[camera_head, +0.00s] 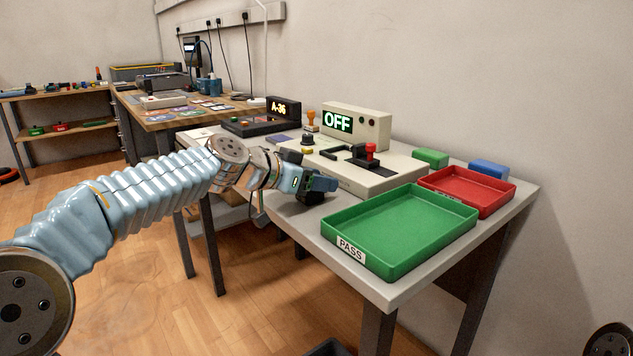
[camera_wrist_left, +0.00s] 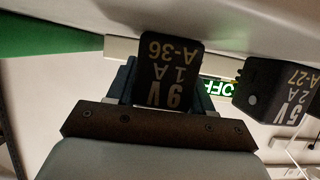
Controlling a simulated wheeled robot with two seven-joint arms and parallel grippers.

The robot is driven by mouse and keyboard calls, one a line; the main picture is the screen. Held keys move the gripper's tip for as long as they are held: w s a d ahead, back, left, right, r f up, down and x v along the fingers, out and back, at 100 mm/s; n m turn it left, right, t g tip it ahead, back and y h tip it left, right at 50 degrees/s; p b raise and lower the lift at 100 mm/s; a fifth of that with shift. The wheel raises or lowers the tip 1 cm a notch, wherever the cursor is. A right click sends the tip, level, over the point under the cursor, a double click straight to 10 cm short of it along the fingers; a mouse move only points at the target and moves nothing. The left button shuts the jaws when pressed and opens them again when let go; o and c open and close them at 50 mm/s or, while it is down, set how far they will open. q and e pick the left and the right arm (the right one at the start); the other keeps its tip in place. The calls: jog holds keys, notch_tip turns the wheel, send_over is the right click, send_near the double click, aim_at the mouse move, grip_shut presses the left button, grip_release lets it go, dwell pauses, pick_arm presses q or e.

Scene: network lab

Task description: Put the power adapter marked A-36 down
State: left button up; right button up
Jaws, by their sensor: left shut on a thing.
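The power adapter marked A-36 (camera_wrist_left: 170,70) is a black block with "9V 1A" lettering. It shows upside down in the left wrist view, between the fingers of my left gripper (camera_head: 322,187). The gripper is shut on it at the bench's front edge, beside the beige test unit (camera_head: 372,180). Whether the adapter touches the bench top is unclear. A second black adapter marked A-27 (camera_wrist_left: 280,88) is beside it in the wrist view. My right gripper is out of view.
A green tray labelled PASS (camera_head: 398,262) stands at the bench's front, with a red tray (camera_head: 490,207) behind it. The OFF display (camera_head: 338,122) and a black reader showing A-36 (camera_head: 279,108) stand farther back. Green (camera_head: 431,158) and blue (camera_head: 488,168) blocks are near the wall.

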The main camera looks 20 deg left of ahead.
pick_arm(q)
jog(key=shift+f, duration=0.15)
jog(key=o, duration=1.2)
jog(key=shift+c, duration=0.2)
jog(key=shift+r, duration=0.25)
jog(key=shift+s+a, duration=0.25)
jog(key=shift+a, duration=0.05)
jog(key=v, duration=1.1)
jog(key=shift+r+b, duration=0.25)
jog(key=shift+b, duration=0.2)
jog(key=shift+s, duration=0.1)
